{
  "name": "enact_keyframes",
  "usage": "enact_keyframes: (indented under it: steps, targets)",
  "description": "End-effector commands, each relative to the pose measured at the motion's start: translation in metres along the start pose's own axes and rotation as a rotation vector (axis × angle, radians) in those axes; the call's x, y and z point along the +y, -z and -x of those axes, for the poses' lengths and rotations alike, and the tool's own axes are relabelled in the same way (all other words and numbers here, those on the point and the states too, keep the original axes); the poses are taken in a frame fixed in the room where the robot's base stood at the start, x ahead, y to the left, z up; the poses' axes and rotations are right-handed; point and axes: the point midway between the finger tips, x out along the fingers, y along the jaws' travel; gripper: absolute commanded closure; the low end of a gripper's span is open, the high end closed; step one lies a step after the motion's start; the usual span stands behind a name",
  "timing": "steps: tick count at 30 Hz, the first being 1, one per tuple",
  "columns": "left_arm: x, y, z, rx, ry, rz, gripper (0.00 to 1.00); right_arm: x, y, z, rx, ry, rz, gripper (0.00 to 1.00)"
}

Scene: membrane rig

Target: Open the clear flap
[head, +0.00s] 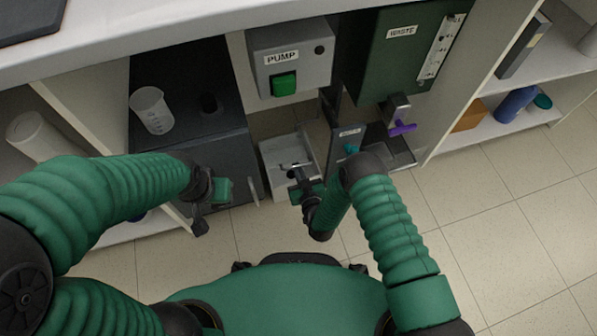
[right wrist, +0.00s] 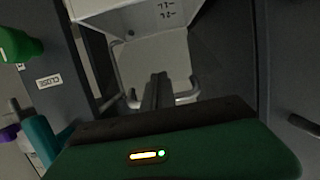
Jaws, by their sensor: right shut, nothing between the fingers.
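A pale panel with a bar handle, which looks like the clear flap (right wrist: 172,58), fills the upper middle of the right wrist view. In the head view its pale housing (head: 270,160) sits low under the pump box. I cannot tell how far the flap stands open. My right gripper (head: 295,168) is in front of the housing, shut and empty. In the right wrist view its closed fingers (right wrist: 158,82) overlap the bar handle (right wrist: 190,95); contact is unclear. My left gripper (head: 201,222) hangs left, by the dark cabinet; its fingers are too small to read.
The grey pump box (head: 289,62) with a green switch hangs above. The green waste tank (head: 402,52) has a purple-handled tap (head: 402,128) below it. A teal valve handle (head: 351,148) is close to my right arm. A beaker (head: 152,110) stands on the dark cabinet.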

Motion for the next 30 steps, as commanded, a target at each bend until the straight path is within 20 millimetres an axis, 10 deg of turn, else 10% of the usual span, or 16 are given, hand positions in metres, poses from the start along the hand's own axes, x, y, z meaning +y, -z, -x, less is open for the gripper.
enact_keyframes:
  steps: [30]
  targets:
    - [0.000,0.007,0.029,0.000,0.000,0.000,0.64,0.002,0.073,-0.039,-0.004,-0.004,0.000,1.00]
